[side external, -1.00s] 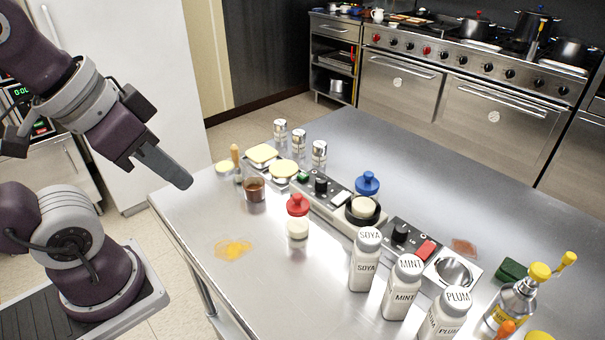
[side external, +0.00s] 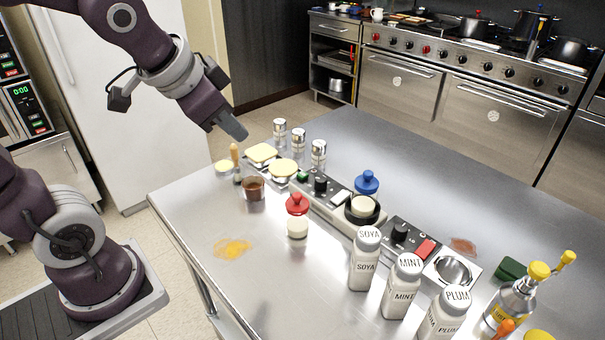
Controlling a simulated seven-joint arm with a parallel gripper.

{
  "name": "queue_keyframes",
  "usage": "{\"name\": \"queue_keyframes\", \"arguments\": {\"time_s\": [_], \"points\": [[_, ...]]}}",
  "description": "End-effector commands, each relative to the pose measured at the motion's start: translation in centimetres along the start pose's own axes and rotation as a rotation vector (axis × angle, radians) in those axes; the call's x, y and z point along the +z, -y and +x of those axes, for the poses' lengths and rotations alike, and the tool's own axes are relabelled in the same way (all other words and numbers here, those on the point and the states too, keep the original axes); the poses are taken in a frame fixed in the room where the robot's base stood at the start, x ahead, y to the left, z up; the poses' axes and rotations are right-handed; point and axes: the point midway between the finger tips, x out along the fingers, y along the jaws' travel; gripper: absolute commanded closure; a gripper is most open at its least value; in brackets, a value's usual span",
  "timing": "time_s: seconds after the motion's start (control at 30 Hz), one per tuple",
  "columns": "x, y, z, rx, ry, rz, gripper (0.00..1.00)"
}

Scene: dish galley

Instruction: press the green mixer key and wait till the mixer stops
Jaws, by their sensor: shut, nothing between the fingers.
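A long, low grey unit (side external: 325,212) stands on the steel table, with a small green key (side external: 303,176) at its far left end. A black knob (side external: 320,186) and a pale key (side external: 341,197) follow along its top. At its right end a black ring holds a pale round cup (side external: 362,206). Whether anything in it turns cannot be told. My gripper (side external: 238,131) is shut and empty, in the air above the table's far left edge, up and left of the green key and apart from it.
A second unit has a red key (side external: 426,249) and a metal bowl (side external: 454,270). White bottles marked SOYA (side external: 364,262), MINT (side external: 402,289) and PLUM (side external: 446,315) stand in front. Metal shakers (side external: 318,153) stand behind the green key. A yellow spill (side external: 233,249) lies front left.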

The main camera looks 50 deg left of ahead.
Motion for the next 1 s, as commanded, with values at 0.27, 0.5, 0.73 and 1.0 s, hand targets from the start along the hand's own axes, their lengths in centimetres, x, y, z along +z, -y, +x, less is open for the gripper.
{"name": "queue_keyframes", "arguments": {"time_s": [0.27, 0.5, 0.73, 1.0], "points": [[-6.8, 4.3, 11.1, -0.056, -0.088, 0.272, 1.00], [-9.0, 5.5, 18.8, -0.042, -0.180, 0.439, 1.00], [-9.3, 5.6, 20.5, -0.036, -0.210, 0.476, 1.00], [-9.2, 5.5, 20.6, -0.034, -0.208, 0.475, 1.00]]}}
